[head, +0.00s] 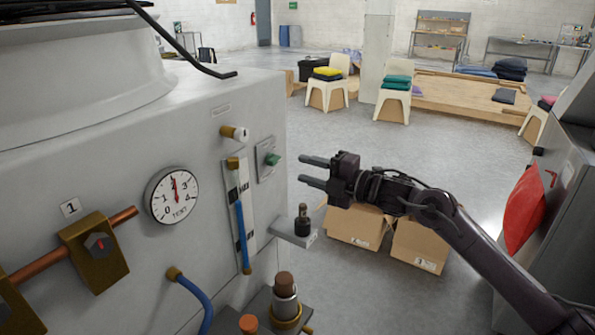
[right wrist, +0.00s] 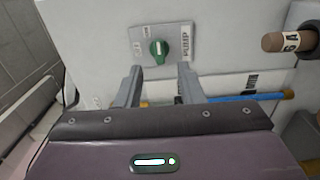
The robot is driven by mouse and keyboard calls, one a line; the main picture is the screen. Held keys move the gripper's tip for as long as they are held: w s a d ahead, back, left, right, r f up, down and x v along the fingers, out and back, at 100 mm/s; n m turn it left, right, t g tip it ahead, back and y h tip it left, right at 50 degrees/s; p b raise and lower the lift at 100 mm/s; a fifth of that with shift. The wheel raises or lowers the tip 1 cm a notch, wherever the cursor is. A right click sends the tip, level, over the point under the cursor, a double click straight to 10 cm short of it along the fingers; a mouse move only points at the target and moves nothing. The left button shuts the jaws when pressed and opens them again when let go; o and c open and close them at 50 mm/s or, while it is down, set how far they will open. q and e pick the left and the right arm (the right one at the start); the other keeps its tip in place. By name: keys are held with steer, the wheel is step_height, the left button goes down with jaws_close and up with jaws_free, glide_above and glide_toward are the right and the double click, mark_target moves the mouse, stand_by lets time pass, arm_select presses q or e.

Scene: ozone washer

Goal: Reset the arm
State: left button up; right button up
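My right arm reaches in from the lower right in the head view. Its gripper (head: 314,172) is open and empty, its two fingers apart and pointing left at the grey washer (head: 110,160). In front of the fingers is the green pump knob (head: 271,159) on a small grey plate. In the right wrist view the open gripper (right wrist: 158,82) has the green knob (right wrist: 159,50) just beyond and between its fingertips, apart from them. The plate is marked PUMP. My left gripper is not in view.
A round gauge (head: 174,195), a blue tube (head: 241,235) and a small shelf with a dark fitting (head: 303,221) are on the washer. Cardboard boxes (head: 357,227) stand on the floor below my right arm. A red bag-like object (head: 524,210) is at the right. Open floor lies behind.

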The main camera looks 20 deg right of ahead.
steer(key=shift+s+f, duration=0.1)
stand_by(0.4)
